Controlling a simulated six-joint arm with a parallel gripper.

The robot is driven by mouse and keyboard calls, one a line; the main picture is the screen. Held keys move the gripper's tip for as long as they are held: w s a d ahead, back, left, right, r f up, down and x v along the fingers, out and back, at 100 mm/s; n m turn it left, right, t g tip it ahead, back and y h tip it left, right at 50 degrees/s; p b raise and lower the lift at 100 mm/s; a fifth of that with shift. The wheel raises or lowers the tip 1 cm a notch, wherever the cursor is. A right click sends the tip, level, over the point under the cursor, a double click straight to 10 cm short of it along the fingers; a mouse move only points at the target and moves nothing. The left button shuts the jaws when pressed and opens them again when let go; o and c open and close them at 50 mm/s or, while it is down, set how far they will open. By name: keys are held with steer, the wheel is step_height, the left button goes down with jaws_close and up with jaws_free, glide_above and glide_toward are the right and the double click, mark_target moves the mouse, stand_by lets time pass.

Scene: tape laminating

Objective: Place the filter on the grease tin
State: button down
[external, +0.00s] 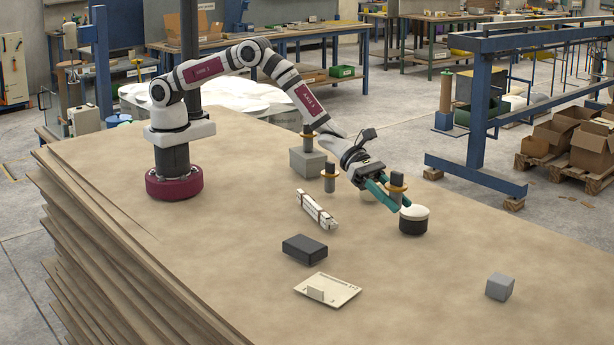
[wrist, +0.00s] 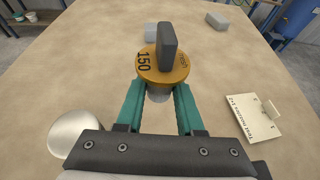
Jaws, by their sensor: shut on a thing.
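My gripper (wrist: 160,92) has its teal fingers shut on an orange-collared piece (wrist: 176,68) marked 150, with a dark upright block on top and a grey body below. The frames do not confirm that this piece is the filter. In the external view the collared piece (external: 397,188) is upright, just above and left of a dark round tin with a white top (external: 413,221), which looks like the grease tin. Whether they touch is unclear. A pale round thing (wrist: 76,133) is left of the fingers in the wrist view; I cannot tell whether it is that tin.
A bundled white strip (external: 317,210), a dark block (external: 305,249), a card (external: 328,290) and a grey cube (external: 500,287) lie around. The front right is mostly clear.

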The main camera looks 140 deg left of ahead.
mark_target(414, 210)
steer(key=s+a+r+n+y, duration=0.3)
steer(key=a, duration=0.8)
steer(key=shift+g+y, duration=0.3)
steer(key=f, duration=0.5)
steer(key=a+f, duration=0.1)
steer(key=f, duration=0.2)
steer(key=shift+s, duration=0.35)
steer(key=c, duration=0.5)
jaws_free()
steer(key=shift+f, duration=0.1)
steer(key=shift+c, duration=0.2)
